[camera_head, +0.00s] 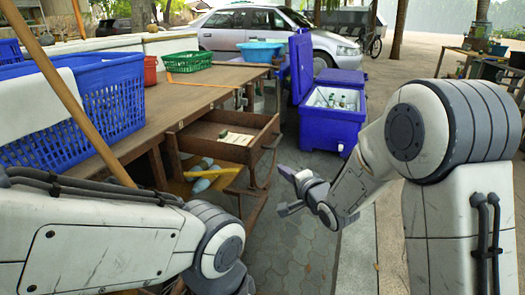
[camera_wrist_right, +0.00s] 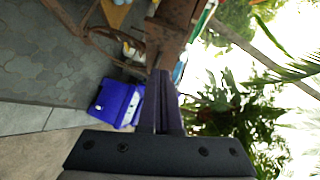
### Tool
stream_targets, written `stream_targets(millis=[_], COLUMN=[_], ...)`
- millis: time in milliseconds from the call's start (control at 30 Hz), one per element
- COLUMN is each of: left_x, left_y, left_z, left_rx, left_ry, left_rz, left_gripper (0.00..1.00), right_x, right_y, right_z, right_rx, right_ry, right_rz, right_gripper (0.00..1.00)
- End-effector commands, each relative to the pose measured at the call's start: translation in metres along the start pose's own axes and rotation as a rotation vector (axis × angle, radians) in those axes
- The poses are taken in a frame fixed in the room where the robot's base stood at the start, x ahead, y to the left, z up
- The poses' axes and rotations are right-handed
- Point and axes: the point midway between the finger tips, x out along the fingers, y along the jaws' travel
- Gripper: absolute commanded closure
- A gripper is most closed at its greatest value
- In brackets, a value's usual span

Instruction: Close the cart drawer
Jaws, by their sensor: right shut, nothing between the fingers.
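The wooden cart drawer (camera_head: 264,143) is pulled out from the brown wooden cart (camera_head: 185,93) in the head view. A few flat pale items lie inside it. My right gripper (camera_head: 284,171) is to the right of and in front of the drawer, apart from it in the head view. Its fingers are together and empty in the right wrist view (camera_wrist_right: 161,77), with brown wood beyond their tips. My left arm crosses the lower left of the head view, and its gripper is out of the picture.
Below the drawer, a yellow shelf (camera_head: 184,189) holds blue-grey items. Blue crates (camera_head: 110,110) and a green basket (camera_head: 187,62) stand on the cart top. An open blue cooler (camera_head: 322,122) with bottles stands behind my right gripper. Paved floor is clear between cart and right arm.

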Motion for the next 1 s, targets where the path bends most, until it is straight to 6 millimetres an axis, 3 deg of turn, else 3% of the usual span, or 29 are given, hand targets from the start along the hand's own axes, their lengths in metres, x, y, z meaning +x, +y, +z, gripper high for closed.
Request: stream_targets(millis=[100, 367, 833, 1000], left_x=[0.004, 0.008, 0.034, 0.045], left_y=[0.000, -0.001, -0.003, -0.003], left_z=[0.000, 0.000, 0.002, 0.002], left_rx=[0.000, 0.000, 0.000, 0.000], left_ry=[0.000, 0.000, 0.000, 0.000], left_rz=[0.000, 0.000, 0.000, 0.000], left_gripper=[0.50, 0.50, 0.50, 0.50], right_x=[0.006, 0.017, 0.105, 0.122], right_y=[0.000, -0.007, -0.023, -0.030], right_z=[-0.017, -0.026, -0.026, -0.008], right_rx=[0.132, 0.222, 0.219, 0.219], right_ry=[0.007, -0.003, -0.003, -0.005], right_rz=[-0.112, -0.199, -0.198, -0.196], right_gripper=[1.00, 1.00, 1.00, 1.00])
